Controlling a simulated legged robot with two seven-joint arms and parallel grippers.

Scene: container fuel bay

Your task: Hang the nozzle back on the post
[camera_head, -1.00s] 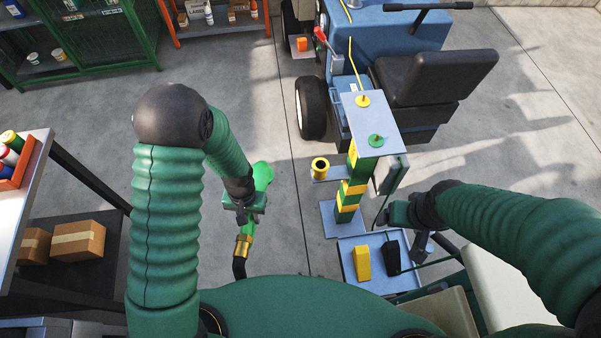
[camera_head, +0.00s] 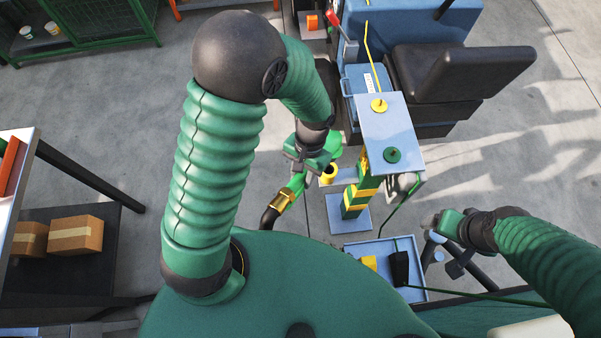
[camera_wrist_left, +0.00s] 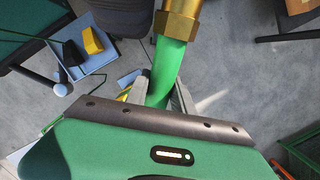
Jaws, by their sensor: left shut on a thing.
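The green nozzle (camera_head: 298,183), with a brass collar (camera_head: 285,200) and black hose, is in my left gripper (camera_head: 314,158). In the left wrist view my left gripper (camera_wrist_left: 158,92) has its fingers closed on both sides of the nozzle's green body (camera_wrist_left: 170,68). The green-and-yellow post (camera_head: 357,196) stands just right of the nozzle. Its yellow ring holder (camera_head: 328,175) sits on a side bracket close beside the nozzle, partly covered by the gripper; I cannot tell whether they touch. My right gripper (camera_head: 440,224) is right of the post, its jaws unclear.
A blue tray (camera_head: 416,295) with a yellow and a black wedge lies below the post. A blue vehicle with a black seat (camera_head: 455,72) stands behind it. A workbench with cardboard boxes (camera_head: 76,235) is at left.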

